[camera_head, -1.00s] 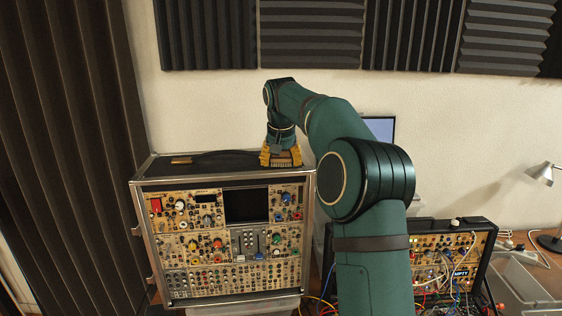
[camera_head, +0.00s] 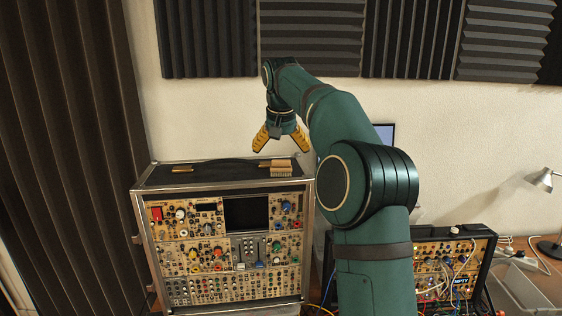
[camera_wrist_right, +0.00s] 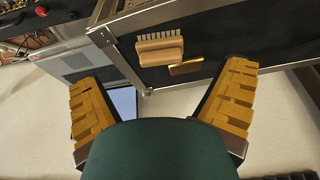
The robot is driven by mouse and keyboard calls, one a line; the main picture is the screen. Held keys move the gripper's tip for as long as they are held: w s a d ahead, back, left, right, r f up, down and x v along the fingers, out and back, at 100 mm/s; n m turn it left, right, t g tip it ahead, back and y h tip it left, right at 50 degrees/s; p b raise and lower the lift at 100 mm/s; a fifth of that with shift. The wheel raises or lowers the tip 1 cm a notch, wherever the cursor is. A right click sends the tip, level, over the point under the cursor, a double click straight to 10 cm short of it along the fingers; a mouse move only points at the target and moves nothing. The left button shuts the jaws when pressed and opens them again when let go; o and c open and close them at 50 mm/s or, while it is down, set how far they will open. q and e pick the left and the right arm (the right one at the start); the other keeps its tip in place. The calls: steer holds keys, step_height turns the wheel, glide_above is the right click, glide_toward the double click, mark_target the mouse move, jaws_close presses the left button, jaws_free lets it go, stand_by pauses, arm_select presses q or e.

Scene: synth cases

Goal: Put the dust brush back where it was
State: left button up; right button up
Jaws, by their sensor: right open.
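The dust brush (camera_head: 281,168), with a pale wooden body and light bristles, lies on the dark top of the metal-edged synth case (camera_head: 222,171), near its right end. In the right wrist view the brush (camera_wrist_right: 160,52) shows whole, beside a brass fitting and close to the case's metal edge. My right gripper (camera_head: 281,143) is above the brush, its yellow fingers spread wide and empty, with a clear gap to it. Both fingers also show in the wrist view (camera_wrist_right: 162,95). My left gripper is not in view.
A brass fitting (camera_wrist_right: 186,66) sits beside the brush, and the black handle (camera_head: 222,164) lies along the case top. A smaller synth case (camera_head: 455,262) with patch cables stands at the right. A desk lamp (camera_head: 541,180) is at the far right.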

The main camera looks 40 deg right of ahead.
steer(key=v, duration=0.5)
stand_by(0.6)
